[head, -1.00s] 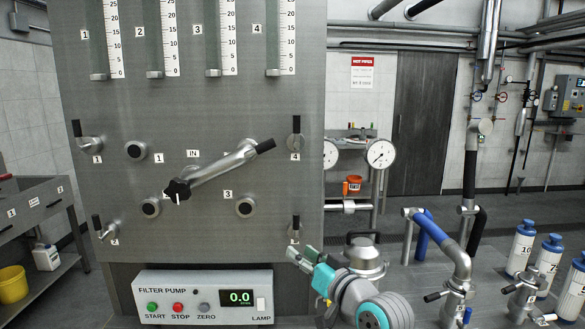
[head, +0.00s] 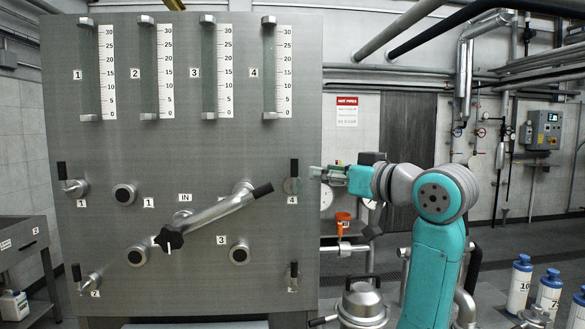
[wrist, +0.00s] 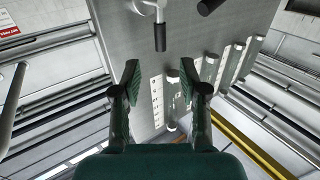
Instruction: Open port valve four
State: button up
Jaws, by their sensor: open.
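Port valve four (head: 292,185) is on the right side of the grey panel (head: 100,230), above the label 4. Its black lever (head: 294,167) points straight up. My gripper (head: 318,173) is open and empty, just right of the valve at about its height, with its fingers pointing left. In the wrist view, a valve with a black lever (wrist: 160,36), which looks like valve four, is at the top, beyond the open fingers (wrist: 159,75). The fingers appear apart from it; the exact gap is hard to tell.
A swing pipe with a black end (head: 262,190) lies left of valve four. Other panel valves have black levers, including one below (head: 294,270). Four-tube scales (head: 225,70) hang above. A lidded metal vessel (head: 362,302) stands below my arm.

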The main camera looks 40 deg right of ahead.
aim_at(297, 168)
jog(key=w, duration=1)
jog(key=shift+w, duration=0.3)
grip_shut()
